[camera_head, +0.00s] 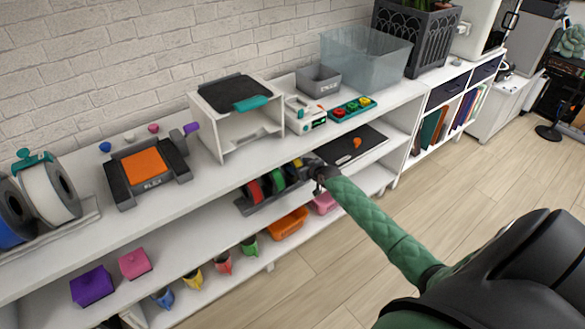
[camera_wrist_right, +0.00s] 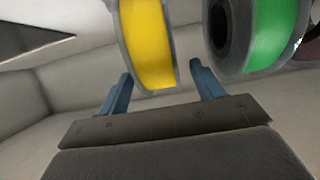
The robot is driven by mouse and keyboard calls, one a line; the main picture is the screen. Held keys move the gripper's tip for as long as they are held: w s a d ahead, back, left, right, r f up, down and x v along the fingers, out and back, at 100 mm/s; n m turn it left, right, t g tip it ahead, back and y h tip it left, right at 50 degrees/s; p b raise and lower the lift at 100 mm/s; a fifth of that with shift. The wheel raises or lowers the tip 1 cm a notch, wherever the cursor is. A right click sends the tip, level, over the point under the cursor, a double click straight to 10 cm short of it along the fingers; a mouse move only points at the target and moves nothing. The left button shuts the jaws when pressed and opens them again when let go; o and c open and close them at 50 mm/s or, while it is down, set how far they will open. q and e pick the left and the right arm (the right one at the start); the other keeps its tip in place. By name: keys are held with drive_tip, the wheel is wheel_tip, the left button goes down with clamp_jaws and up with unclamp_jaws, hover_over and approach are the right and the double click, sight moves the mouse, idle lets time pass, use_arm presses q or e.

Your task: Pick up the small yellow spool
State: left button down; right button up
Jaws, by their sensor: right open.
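The small yellow spool (camera_wrist_right: 148,45) is in the right wrist view at the top centre, just beyond and between the fingers of my right gripper (camera_wrist_right: 157,90). The fingers are open and one stands on each side of its lower edge; I cannot tell whether they touch it. In the head view a bit of the yellow spool (camera_head: 298,161) shows on the middle shelf, mostly hidden by my right gripper (camera_head: 310,168). My left gripper is not in view.
A green spool (camera_wrist_right: 272,35) stands close to the right of the yellow one in the wrist view. Red spools (camera_head: 256,190) sit in the same dark rack (camera_head: 245,208). The shelf board above leaves limited height. A dark mat (camera_head: 347,146) lies to the right.

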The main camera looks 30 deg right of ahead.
drive_tip(key=shift+x, duration=1.55)
drive_tip(key=c, duration=1.3)
drive_tip(key=shift+r, duration=0.1)
